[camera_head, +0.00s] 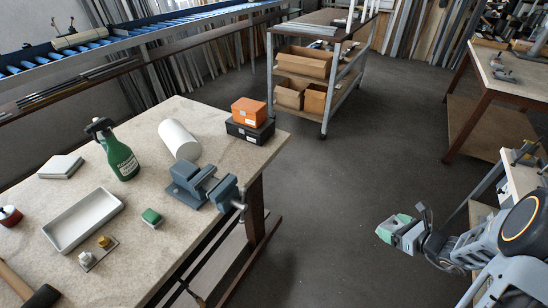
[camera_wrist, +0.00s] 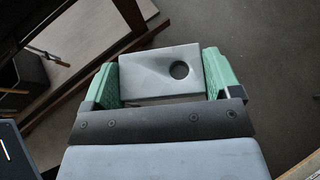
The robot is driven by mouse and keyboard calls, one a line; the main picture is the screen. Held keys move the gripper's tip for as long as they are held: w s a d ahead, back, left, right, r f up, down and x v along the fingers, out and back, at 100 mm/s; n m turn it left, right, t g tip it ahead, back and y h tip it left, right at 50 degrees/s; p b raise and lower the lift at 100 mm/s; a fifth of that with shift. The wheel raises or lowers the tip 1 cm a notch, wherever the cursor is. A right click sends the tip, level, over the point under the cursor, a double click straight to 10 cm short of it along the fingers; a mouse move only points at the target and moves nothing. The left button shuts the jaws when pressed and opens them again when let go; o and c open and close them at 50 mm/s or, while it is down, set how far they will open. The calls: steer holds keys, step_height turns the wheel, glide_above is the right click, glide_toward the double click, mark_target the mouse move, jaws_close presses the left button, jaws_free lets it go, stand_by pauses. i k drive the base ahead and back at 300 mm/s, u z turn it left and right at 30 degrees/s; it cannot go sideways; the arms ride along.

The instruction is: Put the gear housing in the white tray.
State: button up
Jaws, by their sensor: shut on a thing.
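The gear housing (camera_wrist: 150,75), a light grey block with a round dark hole near its right end, sits between the green fingers of my gripper (camera_wrist: 162,72) in the wrist view. Both fingers press on its ends. In the head view my gripper (camera_head: 402,232) is at the right, over the floor and well away from the workbench; the housing is hard to make out there. The white tray (camera_head: 80,220), a shallow rectangular tray, lies empty on the workbench at the left.
Open floor (camera_head: 325,200) lies between bench and gripper. A shelf cart (camera_head: 320,65) stands behind.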

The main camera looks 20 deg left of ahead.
mark_target(94, 213)
steer(key=u, duration=1.65)
